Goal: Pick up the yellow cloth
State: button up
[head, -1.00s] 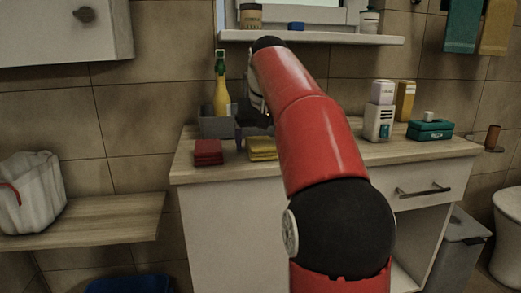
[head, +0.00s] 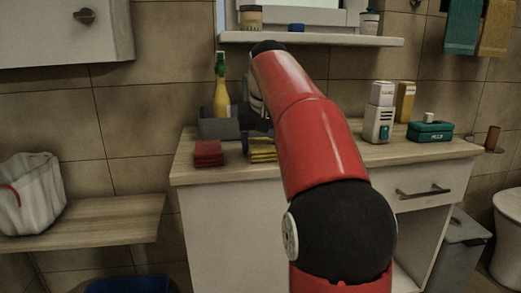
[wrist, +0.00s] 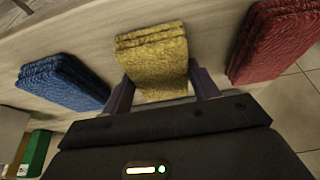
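The yellow cloth (head: 262,153) is a folded stack on the wooden counter, partly hidden behind my arm in the head view. In the wrist view, the yellow cloth (wrist: 155,62) lies between the two purple fingers of my gripper (wrist: 162,90). The fingers stand wide apart, one on each side of the cloth's near part. The left finger looks close to the cloth's edge, and a narrow gap shows at the right finger.
A red cloth (head: 208,153) lies left of the yellow one in the head view. A blue cloth (wrist: 62,82) lies on the other side in the wrist view. A grey box (head: 218,128) and a yellow bottle (head: 221,95) stand behind. A white dispenser (head: 378,123) stands right.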

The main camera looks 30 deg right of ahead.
jog(key=c, duration=0.4)
jog(key=shift+o, duration=0.2)
